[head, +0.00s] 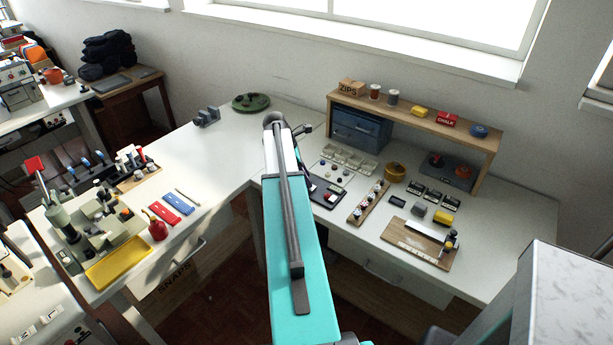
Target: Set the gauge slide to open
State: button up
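A wooden board (414,245) with a pale scale strip along its front lies on the right-hand table. An upright piece with a black knob (451,240) stands at the board's right end; it looks like the gauge slide, but its marks are too small to read, so I cannot tell its setting. My arm rises through the middle of the view. A dark part at its far end (304,130), perhaps my gripper, shows beside the arm, well left of and behind the board. My fingers are not clearly visible, and what they hold cannot be told.
Behind the board are small black boxes (418,188), a yellow block (443,217) and a wooden shelf (410,118). A knobbed wooden strip (368,203) lies to its left. The left table holds a green press (62,222) and a yellow tray (118,262). A grey block (565,300) stands front right.

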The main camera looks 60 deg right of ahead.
jog(key=b+v, duration=0.2)
jog(key=v, duration=1.1)
jog(key=shift+r+b, duration=0.3)
jog(key=shift+b, duration=0.1)
jog(key=shift+w+a, duration=0.1)
jog(key=w+a+f+m+y, duration=0.1)
jog(key=w+a+f, duration=0.2)
jog(key=a+f, duration=1.3)
jog(key=w+a+f+m+y, duration=0.1)
jog(key=w+a+f+m, duration=0.1)
jog(key=a+f, duration=1.35)
jog(key=s+a+f+m+g, duration=0.1)
jog(key=s+a+f, duration=0.3)
jog(key=a+f, duration=0.25)
jog(key=s+a+f+m, duration=0.1)
jog(key=s+a+f, duration=0.35)
jog(key=a, duration=0.35)
jog(key=s+a+f+m, duration=0.1)
jog(key=s+a+f, duration=0.2)
jog(key=s+a, duration=0.2)
jog(key=s+a+f+m+g, duration=0.1)
jog(key=s+a+f+m, duration=0.1)
jog(key=s+a+f, duration=0.2)
jog(key=s+a, duration=0.2)
jog(key=s, duration=0.2)
jog(key=shift+s+y, duration=0.4)
jog(key=shift+c, duration=0.6)
